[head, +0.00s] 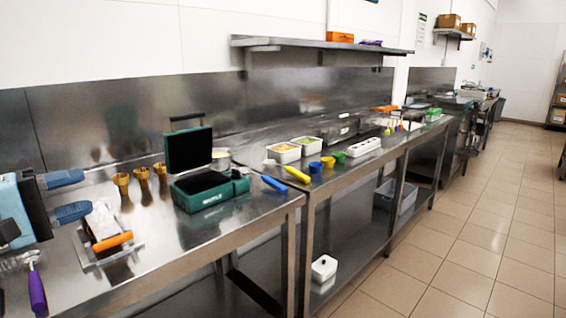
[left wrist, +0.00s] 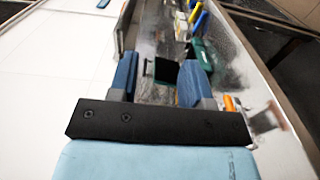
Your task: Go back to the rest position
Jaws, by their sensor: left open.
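My left gripper (head: 68,196) comes in at the left edge of the head view, with two blue fingers spread apart and nothing between them. It is above the left end of the steel counter (head: 165,262). In the left wrist view the two blue fingers (left wrist: 160,78) also stand apart, and the open green case (left wrist: 163,72) shows beyond them. My right gripper is in neither view.
An open green case (head: 212,192) with a dark lid stands on the counter, beside several brass-coloured pieces (head: 142,184). An orange-handled tool (head: 112,241) and a purple-handled tool (head: 37,292) lie near the gripper. The tiled floor (head: 455,245) at right is clear.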

